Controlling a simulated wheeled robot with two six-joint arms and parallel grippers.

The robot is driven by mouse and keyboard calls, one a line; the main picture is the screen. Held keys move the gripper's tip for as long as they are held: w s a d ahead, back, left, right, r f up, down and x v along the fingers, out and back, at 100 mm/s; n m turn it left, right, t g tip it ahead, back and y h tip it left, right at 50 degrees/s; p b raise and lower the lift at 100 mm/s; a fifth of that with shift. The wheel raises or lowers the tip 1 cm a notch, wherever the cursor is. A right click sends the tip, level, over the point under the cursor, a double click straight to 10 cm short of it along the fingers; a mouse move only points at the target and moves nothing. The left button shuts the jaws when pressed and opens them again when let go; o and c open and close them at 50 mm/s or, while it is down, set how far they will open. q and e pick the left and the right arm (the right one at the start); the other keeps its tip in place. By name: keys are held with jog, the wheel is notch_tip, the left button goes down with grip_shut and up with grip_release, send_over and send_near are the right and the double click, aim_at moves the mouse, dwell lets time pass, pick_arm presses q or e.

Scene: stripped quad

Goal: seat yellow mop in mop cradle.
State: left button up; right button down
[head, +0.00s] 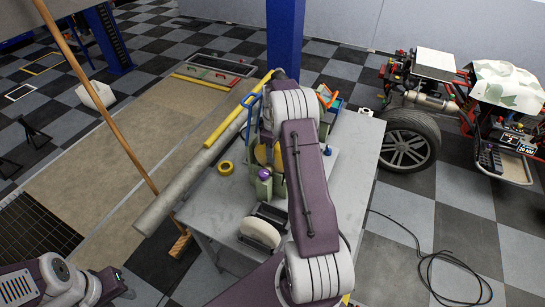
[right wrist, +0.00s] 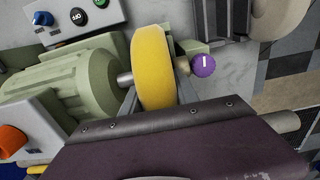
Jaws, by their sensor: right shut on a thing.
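The yellow mop (right wrist: 155,65) is a thick wheel, upright in the right wrist view, with a metal spindle stub on its left and a purple knob (right wrist: 203,65) on its right. My right gripper (right wrist: 157,98) is shut on it, one finger on each side. In the head view the mop (head: 262,155) is mostly hidden by my right arm. The mop cradle seems to be the dark frame (head: 272,212) with a pale mop (head: 260,232) at its front. My left gripper (head: 108,286) is at the lower left, its jaws unclear.
A green motor (right wrist: 65,90) with a control box (right wrist: 85,20) stands beside the mop. A wooden pole (head: 110,120) leans at the left.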

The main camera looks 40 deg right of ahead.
notch_tip(320, 180, down, 3)
jog(key=shift+a+r+p, duration=0.15)
jog(key=shift+r+p, duration=0.05)
jog(key=shift+p, duration=0.45)
jog(key=shift+w+f, duration=0.15)
jog(key=shift+f, duration=0.5)
jog(key=c, duration=0.9)
grip_release()
jog(key=shift+r, duration=0.55)
notch_tip(320, 180, up, 11)
jog(key=shift+r+b, duration=0.2)
jog(key=shift+b, duration=0.9)
